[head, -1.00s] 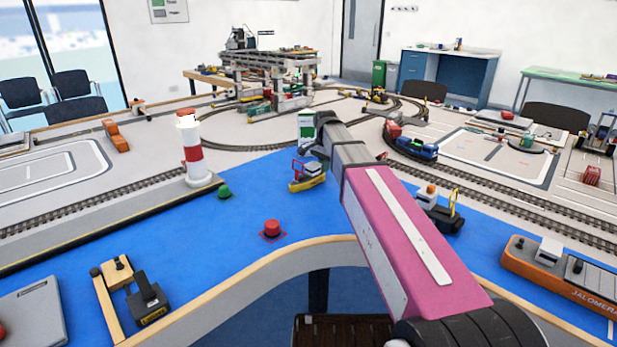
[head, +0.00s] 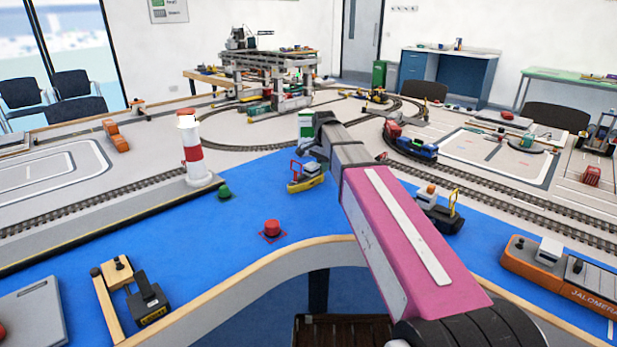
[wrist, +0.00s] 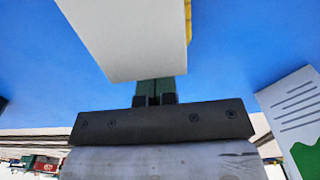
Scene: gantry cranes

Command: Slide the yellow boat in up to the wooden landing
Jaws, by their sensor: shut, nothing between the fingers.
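The yellow boat (head: 307,184), with a grey-white cabin and a red frame, sits on the blue water surface just left of my arm. In the wrist view a pale block, likely its cabin (wrist: 130,35), fills the top, with a yellow sliver beside it. My gripper (wrist: 158,88) is shut and empty; the pale block hides its fingertips. I cannot tell whether they touch the boat. In the head view my arm's end is just behind and right of the boat. The wooden landing (head: 104,303) is at the front left, apart from the boat, with a black-and-yellow piece beside it.
A red buoy (head: 272,228) stands between the boat and the front edge. A green buoy (head: 224,192) and a red-and-white lighthouse (head: 192,150) are to the left. A white-and-green sign (head: 306,124) stands behind the boat. Open blue surface lies towards the landing.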

